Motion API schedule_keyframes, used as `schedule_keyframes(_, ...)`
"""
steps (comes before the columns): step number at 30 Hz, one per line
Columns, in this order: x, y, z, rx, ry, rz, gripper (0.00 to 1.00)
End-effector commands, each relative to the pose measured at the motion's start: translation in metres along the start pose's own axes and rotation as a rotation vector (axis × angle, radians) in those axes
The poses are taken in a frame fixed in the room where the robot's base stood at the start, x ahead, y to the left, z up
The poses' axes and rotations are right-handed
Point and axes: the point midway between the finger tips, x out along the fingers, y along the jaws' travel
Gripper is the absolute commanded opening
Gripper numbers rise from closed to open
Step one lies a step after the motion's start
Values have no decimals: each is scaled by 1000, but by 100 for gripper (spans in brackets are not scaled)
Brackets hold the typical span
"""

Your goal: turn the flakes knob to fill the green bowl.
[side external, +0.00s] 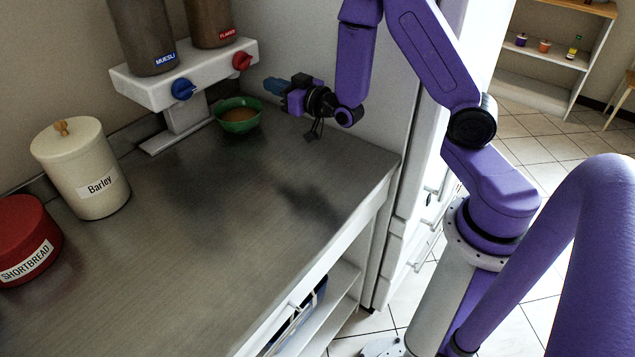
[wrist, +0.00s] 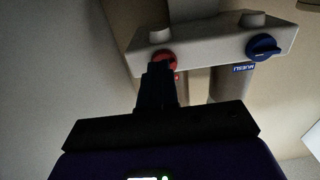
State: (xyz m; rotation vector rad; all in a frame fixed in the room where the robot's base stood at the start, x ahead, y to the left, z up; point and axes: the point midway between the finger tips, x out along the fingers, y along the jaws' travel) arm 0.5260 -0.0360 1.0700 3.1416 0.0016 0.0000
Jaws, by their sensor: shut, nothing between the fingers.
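The red flakes knob (side external: 242,61) is on the right of the white dispenser's front, below the container labelled FLAKES (side external: 208,20). The green bowl (side external: 238,127) stands on the counter below that knob, with brown contents in it. My gripper (side external: 268,85) is shut and empty, pointing left, above and right of the bowl. In the side view a gap shows between its tips and the red knob. In the wrist view, which is upside down, my fingertips (wrist: 160,68) overlap the lower edge of the red knob (wrist: 166,57). The bowl is not in the wrist view.
A blue knob (side external: 183,89) is left of the red one, under the MUESLI container (side external: 142,35). A Barley canister (side external: 82,170) and a red shortbread tin (side external: 27,240) stand at the left. The middle of the counter (side external: 230,220) is clear. A white wall panel is behind my gripper.

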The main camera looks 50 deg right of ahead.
Motion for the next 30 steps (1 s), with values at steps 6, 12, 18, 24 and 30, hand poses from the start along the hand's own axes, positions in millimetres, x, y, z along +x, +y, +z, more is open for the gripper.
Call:
schedule_keyframes(6,-4,5,2,0,0,1,0)
schedule_keyframes(12,9,6,2,1,1,1,0)
schedule_keyframes(18,33,6,2,1,2,2,0)
schedule_keyframes(24,54,6,2,0,1,1,0)
schedule_keyframes(30,64,6,2,0,0,1,0)
